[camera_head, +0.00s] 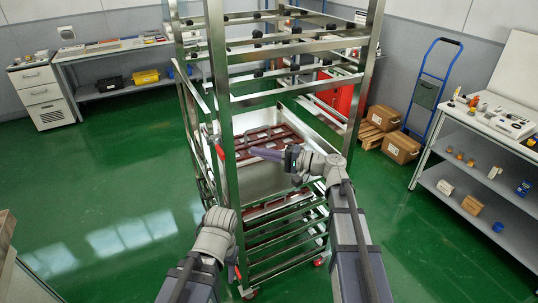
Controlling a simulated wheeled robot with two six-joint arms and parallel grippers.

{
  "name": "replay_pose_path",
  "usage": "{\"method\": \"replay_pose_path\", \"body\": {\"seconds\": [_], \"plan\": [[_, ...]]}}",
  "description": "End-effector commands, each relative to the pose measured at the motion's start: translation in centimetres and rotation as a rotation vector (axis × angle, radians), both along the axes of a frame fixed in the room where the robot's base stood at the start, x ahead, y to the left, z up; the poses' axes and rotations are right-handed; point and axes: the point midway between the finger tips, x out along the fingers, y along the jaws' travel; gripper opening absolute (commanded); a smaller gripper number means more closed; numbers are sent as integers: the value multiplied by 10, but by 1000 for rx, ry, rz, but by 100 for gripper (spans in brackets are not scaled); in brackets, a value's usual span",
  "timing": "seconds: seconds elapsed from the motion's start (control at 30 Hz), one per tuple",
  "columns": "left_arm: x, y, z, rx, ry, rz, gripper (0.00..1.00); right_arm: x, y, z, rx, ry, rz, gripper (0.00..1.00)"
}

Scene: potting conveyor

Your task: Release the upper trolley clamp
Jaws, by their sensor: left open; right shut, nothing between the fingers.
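The tall metal trolley (215,60) stands in the middle of the head view. The upper trolley clamp (220,151) shows as a red handle on its left front post, about mid-height. A lower red handle (238,272) is on the same post near the floor. My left gripper (221,213) is open beside the post, below the upper clamp; its fingers are hard to make out. My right gripper (254,152) is shut and empty, pointing left in front of the trolley's tray, to the right of the upper clamp and apart from it.
A metal tray (300,180) with brown-red racks sits inside the trolley. A right-hand bench (460,125), cardboard boxes (402,147) and a blue hand truck (430,90) stand to the right. A left-hand bench (105,50) is behind. The green floor at left is clear.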

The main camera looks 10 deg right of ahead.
Motion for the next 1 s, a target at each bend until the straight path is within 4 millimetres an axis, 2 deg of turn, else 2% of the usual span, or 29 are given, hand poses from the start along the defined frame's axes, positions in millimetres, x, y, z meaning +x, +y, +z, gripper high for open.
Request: {"method": "replay_pose_path", "body": {"seconds": [0.03, 0.2, 0.4, 0.6, 1.0], "plan": [[0, 0, 0, 0, 0, 0, 50, 6, 11, 0, 0, 0, 4, 0], [0, 0, 0, 0, 0, 0, 50, 21, 39, 0, 0, 0, 3, 0], [0, 0, 0, 0, 0, 0, 50, 9, 64, 0, 0, 0, 1, 0], [0, 0, 0, 0, 0, 0, 50, 7, 74, 0, 0, 0, 0, 0], [0, 0, 0, 0, 0, 0, 50, 6, 76, 0, 0, 0, -1, 0]]}}
